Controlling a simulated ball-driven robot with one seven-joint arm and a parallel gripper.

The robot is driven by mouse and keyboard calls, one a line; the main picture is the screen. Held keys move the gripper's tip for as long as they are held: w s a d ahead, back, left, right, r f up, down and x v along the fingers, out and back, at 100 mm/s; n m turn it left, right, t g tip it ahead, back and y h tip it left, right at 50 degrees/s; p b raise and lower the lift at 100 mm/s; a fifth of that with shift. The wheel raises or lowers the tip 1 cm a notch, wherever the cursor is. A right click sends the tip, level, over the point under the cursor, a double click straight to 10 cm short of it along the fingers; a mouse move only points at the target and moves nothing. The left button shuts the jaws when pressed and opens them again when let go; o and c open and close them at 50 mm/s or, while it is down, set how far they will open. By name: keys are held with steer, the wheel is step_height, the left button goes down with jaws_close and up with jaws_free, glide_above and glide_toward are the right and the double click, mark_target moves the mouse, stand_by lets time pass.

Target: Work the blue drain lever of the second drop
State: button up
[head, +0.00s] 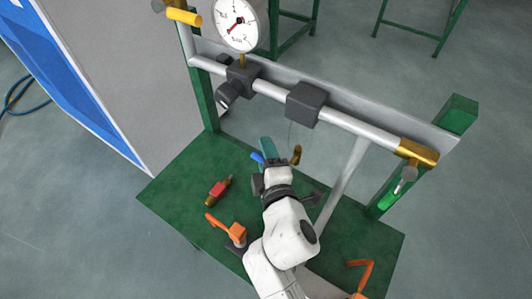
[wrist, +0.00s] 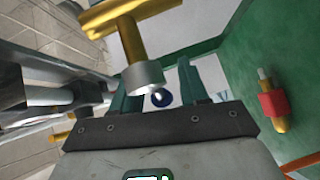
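My gripper (head: 266,148) is above the green bench, below the grey pipe, with its teal fingers pointing away from me. In the wrist view my gripper (wrist: 157,82) has its two fingers apart, with a gap between them. A small blue piece (head: 257,158), probably the drain lever, shows just left of the fingers in the head view. A dark blue round part (wrist: 161,99) shows in the gap between the fingers; I cannot tell whether it is the same piece. A brass fitting (wrist: 133,38) with a grey collar is just beyond the fingers. Contact cannot be told.
The grey pipe (head: 338,119) runs across above the bench (head: 180,184), with a pressure gauge (head: 237,24) and a brass end valve (head: 417,152). A red and brass part (head: 219,189) and orange handles (head: 228,228) are on the bench. A slanted grey pipe (head: 345,180) stands right of my arm.

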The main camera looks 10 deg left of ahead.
steer(key=shift+s, duration=0.1)
steer(key=p+v, duration=0.1)
steer(key=v, duration=0.9)
steer(key=shift+s+d, duration=0.15)
steer(key=shift+s, duration=0.1)
steer(key=shift+r, duration=0.1)
steer(key=s+d+f+m+g+h+p, duration=0.2)
steer(key=d+f+m+g+h+p, duration=0.15)
steer(key=d+m, duration=0.6)
steer(key=s+d+f+m+g+h+p, duration=0.1)
steer(key=d+f+m+g+h+p, duration=0.25)
steer(key=d, duration=1.05)
steer(key=s+d+m+g+p, duration=0.1)
steer(key=s+d+m+g, duration=0.2)
steer(key=s, duration=0.5)
steer(key=s+d+m+g+p, duration=0.1)
steer(key=s+d+m+g, duration=0.3)
steer(key=s, duration=0.4)
steer(key=shift+s+d+r+m, duration=0.4)
steer(key=shift+r+m, duration=0.05)
steer(key=shift+m, duration=0.45)
